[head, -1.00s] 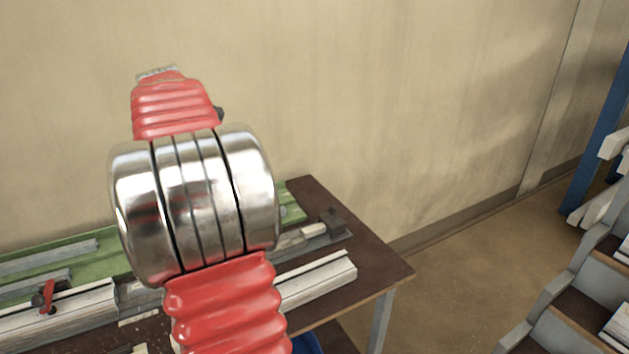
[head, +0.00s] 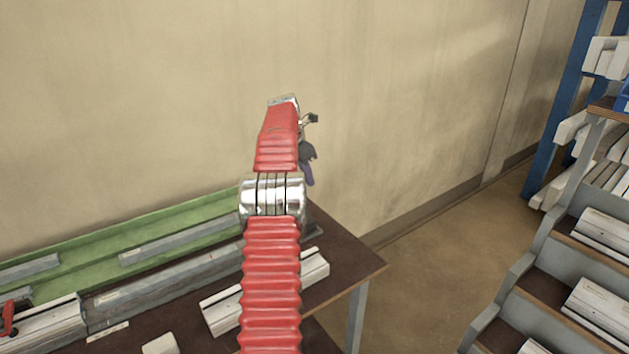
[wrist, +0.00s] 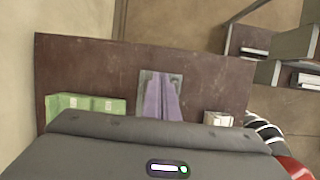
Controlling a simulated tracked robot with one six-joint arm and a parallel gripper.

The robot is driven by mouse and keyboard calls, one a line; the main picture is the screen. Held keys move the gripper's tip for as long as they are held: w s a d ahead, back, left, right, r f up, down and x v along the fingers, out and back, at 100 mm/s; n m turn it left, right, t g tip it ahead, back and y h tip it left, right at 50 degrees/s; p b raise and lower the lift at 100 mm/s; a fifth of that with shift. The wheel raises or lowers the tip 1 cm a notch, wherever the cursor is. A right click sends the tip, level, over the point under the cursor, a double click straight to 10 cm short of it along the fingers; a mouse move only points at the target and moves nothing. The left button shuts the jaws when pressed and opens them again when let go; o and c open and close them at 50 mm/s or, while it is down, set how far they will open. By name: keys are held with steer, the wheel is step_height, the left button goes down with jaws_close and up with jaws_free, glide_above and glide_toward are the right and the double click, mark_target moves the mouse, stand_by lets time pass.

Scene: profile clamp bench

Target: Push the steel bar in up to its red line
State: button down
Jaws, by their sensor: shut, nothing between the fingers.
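My gripper (head: 309,176) is in the head view beyond the arm's steel joint, pointing down above the right end of the bench. In the wrist view its purple fingers (wrist: 162,98) are together and empty, in front of a grey block (wrist: 146,80) on the bench. I cannot tell whether they touch it. A long grey metal piece (head: 165,279) lies along the bench in the head view; I cannot tell whether it is the steel bar or its channel. My arm hides its right end. No red line shows. A red clamp handle (head: 8,318) is at the far left.
A green tray (head: 110,236) with grey profiles runs along the wall side of the brown bench (head: 345,262). A pale profile (head: 222,312) lies nearer me, partly behind my arm. A stepped rack (head: 545,270) with profiles stands right. Floor between bench and rack is clear.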

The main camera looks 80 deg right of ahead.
steer(key=shift+s+d+f, duration=0.25)
steer(key=shift+s, duration=0.3)
steer(key=shift+s+d+f, duration=0.2)
steer(key=shift+s, duration=0.35)
steer(key=shift+f, duration=0.2)
